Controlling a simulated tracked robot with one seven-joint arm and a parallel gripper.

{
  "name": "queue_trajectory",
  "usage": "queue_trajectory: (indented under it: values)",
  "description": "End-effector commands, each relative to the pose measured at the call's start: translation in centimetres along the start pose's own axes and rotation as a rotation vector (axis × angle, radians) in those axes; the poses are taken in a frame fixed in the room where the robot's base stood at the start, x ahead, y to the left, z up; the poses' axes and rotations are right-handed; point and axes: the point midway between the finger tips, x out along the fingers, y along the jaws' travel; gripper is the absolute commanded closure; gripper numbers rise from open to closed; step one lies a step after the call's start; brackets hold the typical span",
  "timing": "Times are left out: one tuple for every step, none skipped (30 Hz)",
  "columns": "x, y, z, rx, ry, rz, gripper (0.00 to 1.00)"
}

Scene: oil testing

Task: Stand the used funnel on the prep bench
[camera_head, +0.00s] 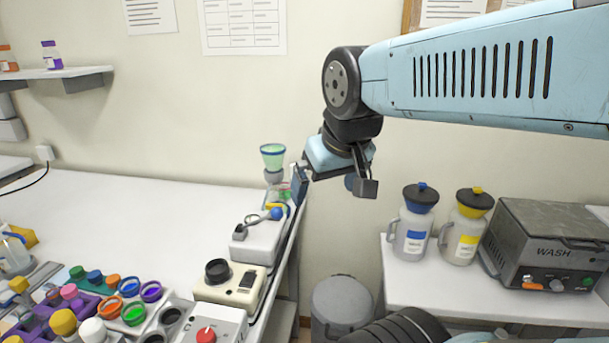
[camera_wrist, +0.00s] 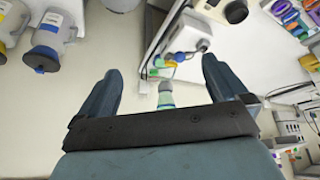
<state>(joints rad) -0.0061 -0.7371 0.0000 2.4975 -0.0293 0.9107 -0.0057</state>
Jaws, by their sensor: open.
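A green-rimmed funnel (camera_head: 272,155) stands upright at the far right end of the long white bench (camera_head: 150,185), apparently on a small pale support. In the wrist view, a pale green piece (camera_wrist: 166,94), likely the same funnel, shows in the gap between my fingers, partly hidden by the gripper's body. My gripper (camera_head: 328,186) is just right of the funnel, beyond the bench's right edge. In the wrist view my gripper (camera_wrist: 163,70) is open, its two fingers wide apart with nothing between them held. Which surface is the prep bench is not labelled.
A white device with a blue knob (camera_head: 258,243) and a cream device (camera_head: 228,285) line the bench's right edge. Coloured caps crowd the front left. The right counter (camera_head: 440,297) bears two jugs (camera_head: 413,235) and a WASH machine (camera_head: 548,250). A grey bin (camera_head: 342,303) stands between.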

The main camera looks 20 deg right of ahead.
Motion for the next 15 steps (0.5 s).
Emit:
queue_trajectory:
  values:
    - [0.5,0.2,-0.1,-0.03,-0.026,0.016,0.0]
    - [0.8,0.5,-0.1,-0.056,-0.044,0.03,0.0]
    - [1.3,0.9,-0.2,-0.095,-0.071,0.052,0.0]
    - [1.7,1.2,-0.3,-0.13,-0.094,0.072,0.0]
    - [2.1,1.5,-0.4,-0.169,-0.12,0.092,0.0]
    - [2.7,2.0,-0.5,-0.223,-0.156,0.122,0.0]
    - [3.1,2.4,-0.6,-0.265,-0.182,0.145,0.0]
    - [3.5,2.7,-0.8,-0.309,-0.21,0.168,0.0]
    - [4.1,3.2,-1.0,-0.365,-0.245,0.198,0.0]
    - [4.5,3.5,-1.2,-0.408,-0.27,0.221,0.0]
    - [4.8,3.9,-1.5,-0.451,-0.295,0.244,0.0]
    - [5.3,4.3,-1.8,-0.509,-0.329,0.274,0.0]
    - [5.7,4.6,-2.1,-0.552,-0.353,0.297,0.0]
    - [6.0,4.9,-2.5,-0.595,-0.378,0.32,0.0]
    - [6.4,5.3,-2.9,-0.655,-0.409,0.351,0.0]
